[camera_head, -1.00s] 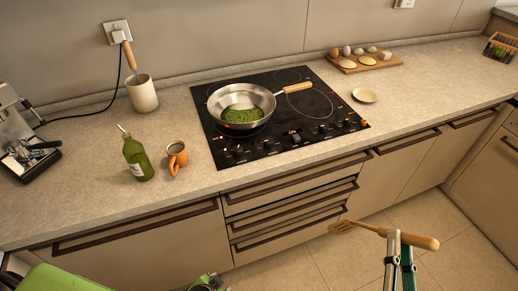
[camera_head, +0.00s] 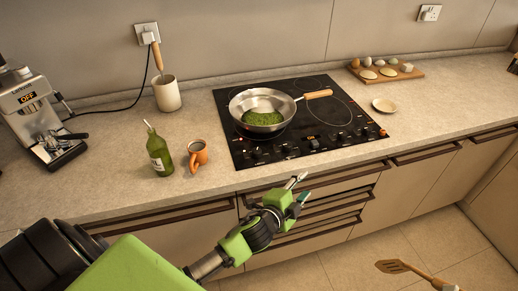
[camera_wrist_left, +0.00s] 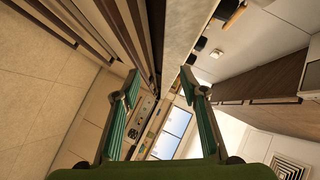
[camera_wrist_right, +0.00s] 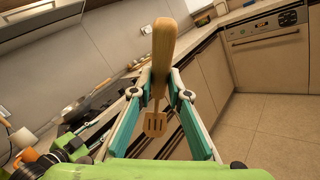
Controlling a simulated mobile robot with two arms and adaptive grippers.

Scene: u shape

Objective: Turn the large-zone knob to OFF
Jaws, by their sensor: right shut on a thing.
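The black cooktop (camera_head: 232,115) is set in the counter. Dark knobs (camera_head: 287,149) run along its front strip, with small red and orange lights; their settings and which is for the large zone are too small to tell. My left gripper (camera_head: 297,189) is open and empty in front of the drawers, below the cooktop's front edge. In the left wrist view its fingers (camera_wrist_left: 158,85) are wide apart with nothing between them. My right gripper (camera_wrist_right: 159,92) is shut on the handle of a wooden spatula (camera_wrist_right: 163,42); the spatula's slotted head (camera_head: 392,266) shows in the head view.
A steel pan (camera_head: 285,103) with green food stands on the cooktop, its wooden handle to the right. An orange mug (camera_head: 198,154) and green bottle (camera_head: 158,153) stand left of it. A small plate (camera_head: 384,105) lies right. Drawer handles (camera_head: 330,183) stick out below the counter.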

